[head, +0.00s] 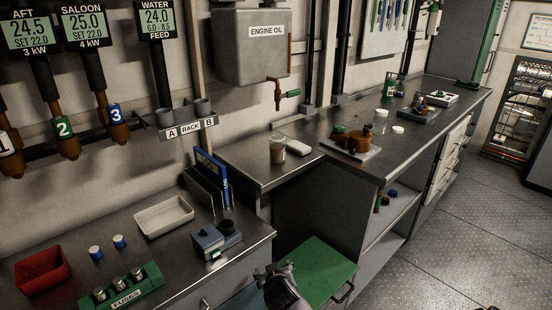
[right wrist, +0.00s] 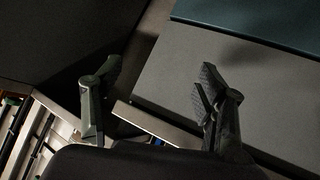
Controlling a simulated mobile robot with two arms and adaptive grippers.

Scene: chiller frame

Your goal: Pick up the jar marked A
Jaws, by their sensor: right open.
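A glass jar (head: 277,150) with brownish contents stands on the raised steel counter at the middle. A clear jar (head: 380,122) stands farther back on the same counter, and a dark jar with a green label (head: 389,88) is beyond it. I can read no letter A on any of them. What seems to be my right gripper (head: 277,269) is at the bottom middle, below and in front of the counter, well apart from the jars. In the right wrist view its fingers are spread and empty (right wrist: 160,68). My left gripper is not in view.
A wall rack (head: 187,132) marked A and B holds two grey cups. A brown device (head: 356,140) stands to the right. A green-topped surface (head: 315,265) lies low by the gripper. A white tray (head: 164,216) sits on the lower bench.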

